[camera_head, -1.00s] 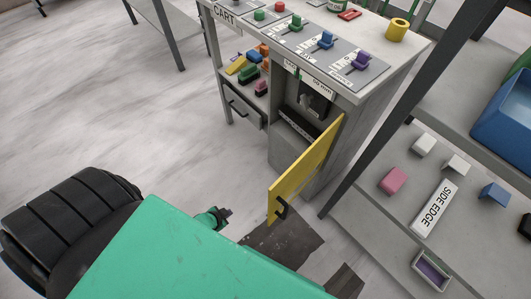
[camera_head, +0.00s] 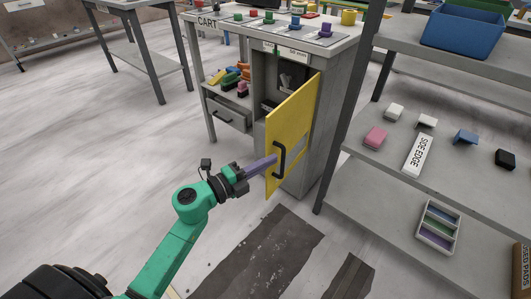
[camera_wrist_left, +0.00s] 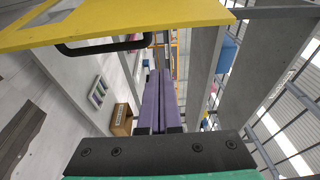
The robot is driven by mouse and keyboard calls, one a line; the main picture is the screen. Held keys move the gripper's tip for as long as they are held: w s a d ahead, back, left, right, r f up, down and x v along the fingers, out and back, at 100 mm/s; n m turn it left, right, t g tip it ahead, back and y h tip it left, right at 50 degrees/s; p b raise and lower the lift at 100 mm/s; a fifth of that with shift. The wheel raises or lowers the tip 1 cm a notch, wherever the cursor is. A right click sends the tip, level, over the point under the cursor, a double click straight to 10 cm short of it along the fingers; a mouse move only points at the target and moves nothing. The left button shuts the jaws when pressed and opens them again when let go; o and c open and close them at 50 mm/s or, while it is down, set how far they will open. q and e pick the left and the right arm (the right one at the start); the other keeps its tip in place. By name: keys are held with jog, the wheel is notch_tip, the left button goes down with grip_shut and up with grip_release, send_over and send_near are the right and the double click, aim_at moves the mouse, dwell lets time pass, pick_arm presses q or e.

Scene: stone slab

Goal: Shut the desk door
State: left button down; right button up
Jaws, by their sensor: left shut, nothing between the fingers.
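The yellow desk door (camera_head: 293,125) stands open on the grey desk (camera_head: 318,150), swung out toward me, with a black handle (camera_head: 280,160) on its outer face. Behind it the dark compartment (camera_head: 290,75) shows. My left gripper (camera_head: 272,161) has purple fingers, shut and empty, with the tips close to the door near the handle. Whether they touch it I cannot tell. In the left wrist view the door (camera_wrist_left: 130,20) and its handle (camera_wrist_left: 105,46) lie above the shut fingers (camera_wrist_left: 158,75). My right gripper is not in view.
A grey shelf (camera_head: 345,200) with small blocks and a blue bin (camera_head: 462,32) stands close on the right. A drawer (camera_head: 228,113) sits left of the compartment. A grey table (camera_head: 140,45) stands at the back left. The floor at left is clear.

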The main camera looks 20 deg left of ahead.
pick_arm(q)
jog(key=w, duration=0.4)
jog(key=shift+a+f+b, duration=0.15)
jog(key=shift+a+b, duration=0.25)
jog(key=shift+w+a, duration=0.1)
jog(key=shift+a, duration=0.35)
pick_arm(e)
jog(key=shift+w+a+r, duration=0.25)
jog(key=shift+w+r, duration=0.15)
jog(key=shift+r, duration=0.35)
pick_arm(q)
jog(key=shift+a, duration=0.15)
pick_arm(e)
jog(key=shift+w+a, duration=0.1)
